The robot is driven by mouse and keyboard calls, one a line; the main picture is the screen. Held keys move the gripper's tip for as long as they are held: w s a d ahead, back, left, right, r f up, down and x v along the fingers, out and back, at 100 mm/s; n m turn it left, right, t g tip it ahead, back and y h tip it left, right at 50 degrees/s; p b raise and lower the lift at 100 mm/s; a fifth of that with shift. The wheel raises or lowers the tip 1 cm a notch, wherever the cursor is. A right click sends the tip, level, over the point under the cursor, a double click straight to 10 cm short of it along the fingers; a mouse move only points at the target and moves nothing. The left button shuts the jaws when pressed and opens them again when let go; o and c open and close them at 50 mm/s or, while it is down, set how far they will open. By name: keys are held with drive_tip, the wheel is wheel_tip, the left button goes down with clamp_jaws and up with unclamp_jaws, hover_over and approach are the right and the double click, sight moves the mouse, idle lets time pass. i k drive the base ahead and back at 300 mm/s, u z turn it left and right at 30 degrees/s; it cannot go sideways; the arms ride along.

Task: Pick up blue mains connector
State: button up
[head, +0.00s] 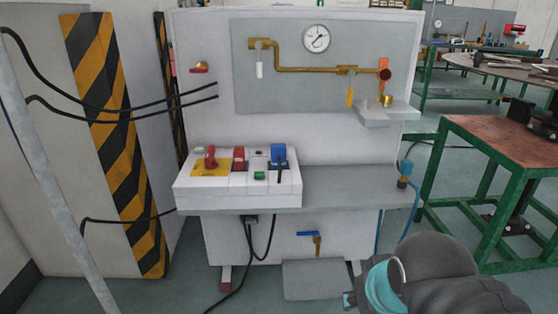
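Two blue items could be the blue mains connector, and I cannot tell which. One is a small blue fitting (404,181) at the right end of the bench shelf, with a thin blue line hanging from it. The other is an upright blue piece (278,155) with a dark bar on the right side of the white control box (238,200). My arm is at the bottom right. The part of my gripper (349,299) that shows is small, low and left of the arm, apart from both blue items. Its fingers are not clear.
The control box also has a red switch (210,156) and a green button (259,175). A grey shelf (345,185) runs to its right. Brass pipe (310,69) and a gauge (316,38) are above. A green-framed table (500,140) stands right. Black cables hang below.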

sight(278, 151)
drive_tip(key=z, duration=0.95)
drive_tip(key=k, duration=0.85)
drive_tip(key=u, duration=0.95)
drive_tip(key=i, duration=0.5)
